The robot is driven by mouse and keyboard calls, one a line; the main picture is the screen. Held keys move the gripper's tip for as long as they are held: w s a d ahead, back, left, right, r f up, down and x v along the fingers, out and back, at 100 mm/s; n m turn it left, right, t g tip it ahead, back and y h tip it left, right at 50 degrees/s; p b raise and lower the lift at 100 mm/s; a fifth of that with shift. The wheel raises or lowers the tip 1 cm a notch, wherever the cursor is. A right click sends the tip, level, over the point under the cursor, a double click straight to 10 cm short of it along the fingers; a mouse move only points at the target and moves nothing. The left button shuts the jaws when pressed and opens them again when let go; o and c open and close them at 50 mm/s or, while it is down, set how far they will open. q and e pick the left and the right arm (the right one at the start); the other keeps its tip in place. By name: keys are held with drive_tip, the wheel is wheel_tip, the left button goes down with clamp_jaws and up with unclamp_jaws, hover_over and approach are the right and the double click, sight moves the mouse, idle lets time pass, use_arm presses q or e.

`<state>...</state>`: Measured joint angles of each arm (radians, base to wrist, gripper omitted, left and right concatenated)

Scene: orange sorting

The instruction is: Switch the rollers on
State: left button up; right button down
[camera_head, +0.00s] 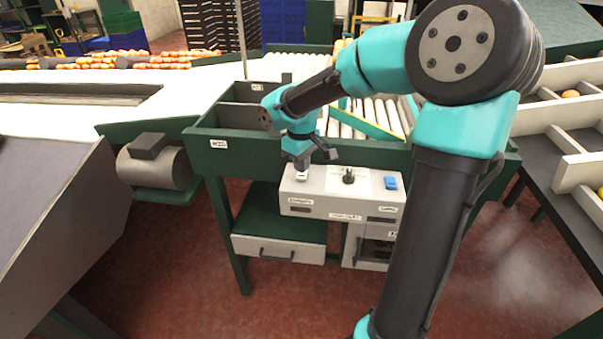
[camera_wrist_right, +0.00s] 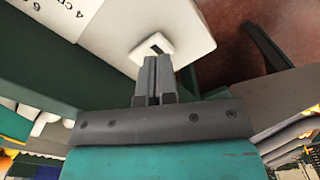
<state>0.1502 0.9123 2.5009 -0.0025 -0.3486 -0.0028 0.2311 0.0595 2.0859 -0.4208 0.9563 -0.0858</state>
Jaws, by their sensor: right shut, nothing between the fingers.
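A pale grey control box (camera_head: 330,206) stands in front of the white rollers (camera_head: 378,112). Its top carries a black knob (camera_head: 348,178) in the middle, a blue part (camera_head: 391,183) on the right, and a light-framed switch (camera_head: 302,177) on the left. My right gripper (camera_head: 301,167) points down just over that switch, shut and empty. In the right wrist view, the closed fingertips (camera_wrist_right: 158,60) are at the near edge of the switch's white frame (camera_wrist_right: 138,55), by its dark slot. I cannot tell whether they touch it. My left gripper is not in view.
A green frame (camera_head: 218,145) surrounds the rollers. A drawer (camera_head: 278,250) sits below the box. A grey motor (camera_head: 155,165) is at left, and a divided sorting tray (camera_head: 560,138) at right. Open red floor lies in front.

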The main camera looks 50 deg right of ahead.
sight(301, 176)
drive_tip(key=shift+f, duration=1.3)
idle(0.9)
drive_tip(key=shift+r, duration=3.55)
